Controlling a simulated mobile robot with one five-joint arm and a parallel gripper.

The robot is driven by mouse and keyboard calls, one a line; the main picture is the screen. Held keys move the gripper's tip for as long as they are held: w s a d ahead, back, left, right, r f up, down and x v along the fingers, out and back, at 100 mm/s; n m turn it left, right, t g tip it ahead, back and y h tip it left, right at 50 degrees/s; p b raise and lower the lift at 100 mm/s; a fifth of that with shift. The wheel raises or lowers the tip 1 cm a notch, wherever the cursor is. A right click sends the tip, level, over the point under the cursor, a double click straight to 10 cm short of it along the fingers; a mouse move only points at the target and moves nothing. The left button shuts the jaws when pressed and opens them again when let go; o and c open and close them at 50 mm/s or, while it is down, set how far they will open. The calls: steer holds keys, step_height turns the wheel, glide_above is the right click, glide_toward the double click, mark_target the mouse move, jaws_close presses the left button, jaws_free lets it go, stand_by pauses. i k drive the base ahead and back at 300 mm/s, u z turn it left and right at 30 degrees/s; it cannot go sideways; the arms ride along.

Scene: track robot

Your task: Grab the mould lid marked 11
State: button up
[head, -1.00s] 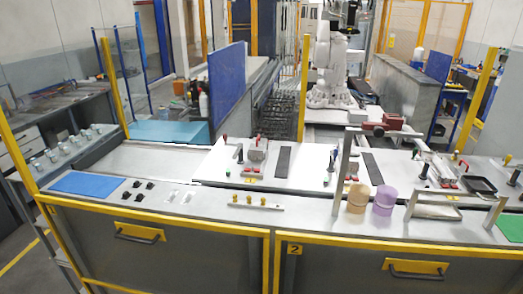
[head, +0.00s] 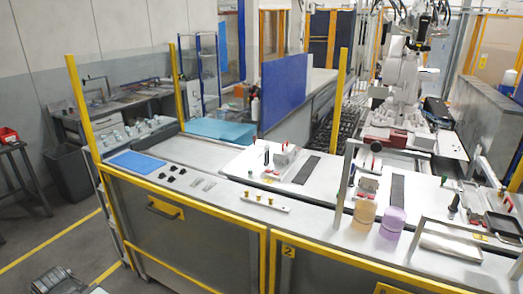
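No number 11 can be read in the head view, so I cannot tell which piece is the mould lid marked 11. A grey block (head: 283,158) sits on a white plate (head: 238,162) at the middle of the bench, beside a dark strip (head: 307,170). Another pale block (head: 369,166) stands farther right, partly behind a grey post. Small marks on the plates are too small to read.
The long bench (head: 225,200) has yellow-edged front panels, one labelled 2. It bears a blue mat (head: 136,162), small black pieces, an orange cup (head: 364,215) and a purple cup (head: 392,222). A white robot arm (head: 400,85) stands behind. Floor shows at left.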

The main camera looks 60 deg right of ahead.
mark_target(284, 151)
steer(key=u, duration=1.5)
steer(key=i, duration=2.55)
steer(key=z, duration=4.55)
steer(key=i, duration=1.4)
